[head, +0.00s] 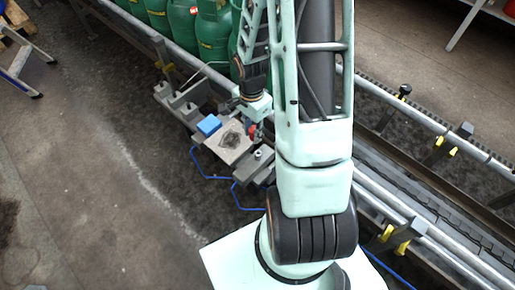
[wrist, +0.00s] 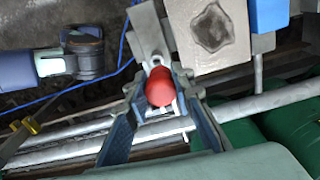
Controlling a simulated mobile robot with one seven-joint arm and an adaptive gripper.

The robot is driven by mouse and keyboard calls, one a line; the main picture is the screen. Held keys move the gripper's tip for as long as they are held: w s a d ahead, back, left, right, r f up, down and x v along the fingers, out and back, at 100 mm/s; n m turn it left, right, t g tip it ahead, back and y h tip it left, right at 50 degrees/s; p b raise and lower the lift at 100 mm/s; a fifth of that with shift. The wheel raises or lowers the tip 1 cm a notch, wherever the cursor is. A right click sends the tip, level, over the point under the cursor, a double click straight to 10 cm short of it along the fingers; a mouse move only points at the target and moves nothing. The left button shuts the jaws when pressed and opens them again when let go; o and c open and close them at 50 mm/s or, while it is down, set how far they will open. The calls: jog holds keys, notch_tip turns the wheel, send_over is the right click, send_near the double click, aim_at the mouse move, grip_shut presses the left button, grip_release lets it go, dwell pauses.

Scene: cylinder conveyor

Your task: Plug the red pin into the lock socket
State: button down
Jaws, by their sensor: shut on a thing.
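The red pin (wrist: 159,87) sits between the fingers of my gripper (wrist: 160,80) in the wrist view. My gripper is shut on it. In the head view my gripper (head: 250,128) is beside the conveyor, above the right edge of a pale plate, with a bit of red showing at its tip. Directly behind the pin in the wrist view is a grey metal bracket (wrist: 147,30). I cannot tell which part is the lock socket, or whether the pin touches anything.
The pale plate (head: 221,141) has a dark stain, and a blue block (head: 208,125) sits beside it. Green cylinders (head: 181,20) stand on the conveyor behind. Metal rails (head: 450,135) run along the conveyor. A blue hose (head: 205,174) hangs below the plate. The floor at left is mostly clear.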

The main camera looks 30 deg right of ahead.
jog(key=f+b, duration=0.1)
jog(key=d+f+m+b, duration=0.1)
jog(key=f, duration=0.1)
jog(key=shift+s+f+m, duration=0.1)
jog(key=shift+s+m, duration=0.1)
jog(key=shift+m, duration=0.1)
jog(key=shift+s+d+f+m+b, duration=0.1)
jog(key=shift+d+f+m+b, duration=0.05)
jog(key=shift+f+m+b, duration=0.2)
jog(key=shift+r, duration=0.15)
jog(key=shift+f+b, duration=0.95)
jog(key=shift+f, duration=0.2)
jog(key=shift+f+b, duration=1.85)
jog(key=shift+f, duration=0.25)
dwell(0.3)
jog(key=c, duration=1.6)
grip_release()
jog(key=shift+r, duration=0.1)
